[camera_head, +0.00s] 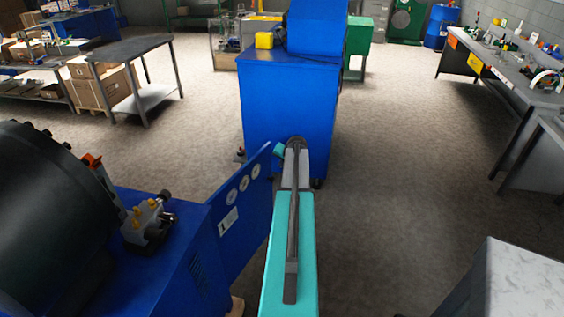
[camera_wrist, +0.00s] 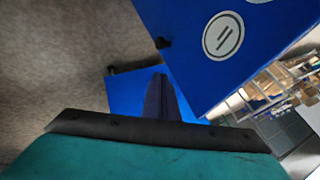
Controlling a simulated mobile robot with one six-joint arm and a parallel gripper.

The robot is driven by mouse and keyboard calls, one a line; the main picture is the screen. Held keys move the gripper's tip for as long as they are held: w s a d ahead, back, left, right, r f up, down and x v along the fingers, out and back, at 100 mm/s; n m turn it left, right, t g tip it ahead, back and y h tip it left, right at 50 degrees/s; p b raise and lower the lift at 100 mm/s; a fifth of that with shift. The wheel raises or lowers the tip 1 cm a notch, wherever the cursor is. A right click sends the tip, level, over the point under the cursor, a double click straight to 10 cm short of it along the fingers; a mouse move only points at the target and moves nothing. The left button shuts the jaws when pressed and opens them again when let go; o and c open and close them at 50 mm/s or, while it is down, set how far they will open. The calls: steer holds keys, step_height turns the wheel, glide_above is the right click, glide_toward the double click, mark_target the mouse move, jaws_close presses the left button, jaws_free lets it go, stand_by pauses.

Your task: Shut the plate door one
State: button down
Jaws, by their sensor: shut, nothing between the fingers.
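The blue plate door one (camera_head: 254,188) stands open, swung out from the blue crimper cabinet (camera_head: 187,268) at the lower left. It carries a label with a 1 and several round white signs. In the wrist view the door (camera_wrist: 191,42) fills the upper right, with one round sign showing. My gripper (camera_wrist: 160,82) is shut and empty, its dark fingers close to the door's lower edge in that view. I cannot tell whether they touch it.
Another blue cabinet (camera_head: 288,105) stands ahead, beyond the door. A grey table (camera_head: 130,48) is at the back left and a long workbench (camera_head: 505,72) at the right. A pale-topped block (camera_head: 525,280) is at the lower right. The floor (camera_head: 410,170) right of my arm is clear.

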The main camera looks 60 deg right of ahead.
steer(key=p, duration=0.2)
glide_toward(270, 168)
step_height(270, 168, down, 3)
steer(key=s+d, duration=0.1)
steer(key=s, duration=0.1)
steer(key=shift+w+a+r+p, duration=0.15)
steer(key=shift+w+p, duration=1.05)
steer(key=shift+w, duration=0.8)
steer(key=shift+d, duration=0.25)
